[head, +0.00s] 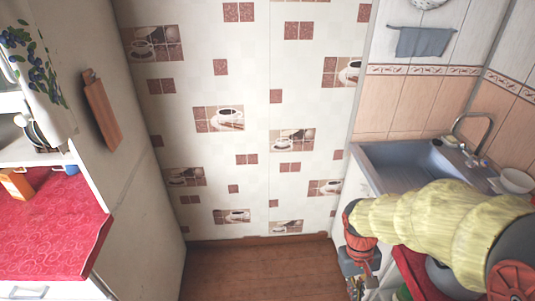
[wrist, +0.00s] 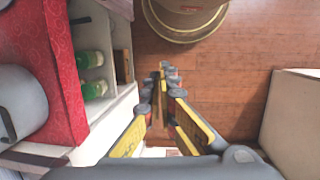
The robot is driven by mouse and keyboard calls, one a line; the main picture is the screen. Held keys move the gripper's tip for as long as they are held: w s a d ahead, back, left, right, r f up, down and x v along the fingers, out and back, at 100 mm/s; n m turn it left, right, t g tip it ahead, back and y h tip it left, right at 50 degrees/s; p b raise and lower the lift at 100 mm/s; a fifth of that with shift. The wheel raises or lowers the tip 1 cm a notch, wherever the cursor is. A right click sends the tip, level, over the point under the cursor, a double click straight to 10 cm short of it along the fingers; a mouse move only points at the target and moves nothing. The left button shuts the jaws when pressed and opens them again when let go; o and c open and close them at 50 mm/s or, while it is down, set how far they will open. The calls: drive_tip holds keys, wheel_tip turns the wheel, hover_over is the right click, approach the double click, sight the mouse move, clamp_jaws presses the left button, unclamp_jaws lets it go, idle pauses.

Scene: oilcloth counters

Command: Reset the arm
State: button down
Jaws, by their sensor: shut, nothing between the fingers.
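My gripper (wrist: 164,74) shows in the wrist view. Its two black and yellow fingers come together at the tips, with nothing between them. It points down past the edge of a red-topped counter (wrist: 62,75), over the wooden floor (wrist: 237,60). In the head view my arm, in a yellow ruffled cover, reaches in from the right edge and bends down beside the sink counter. The fingers cannot be made out clearly there.
A grey sink (head: 395,165) with a tap (head: 487,130) and a white bowl (head: 517,180) lie behind my arm. Another red counter (head: 50,230) stands at the left. Green bottles (wrist: 92,90) stand in the open cabinet beside my gripper. The floor (head: 260,270) between the counters is clear.

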drive_tip(key=s+a+r+t, duration=0.1)
drive_tip(key=r+t, duration=0.1)
drive_tip(key=r, duration=0.4)
drive_tip(key=s+a+r+t+y, duration=0.1)
drive_tip(key=s+a+r+t, duration=0.1)
drive_tip(key=r, duration=0.5)
drive_tip(key=s+a+r+t, duration=0.2)
drive_tip(key=r+t, duration=0.1)
drive_tip(key=r, duration=0.4)
drive_tip(key=shift+s+m+t, duration=0.2)
drive_tip(key=shift+m+t, duration=0.2)
drive_tip(key=shift+d, duration=0.1)
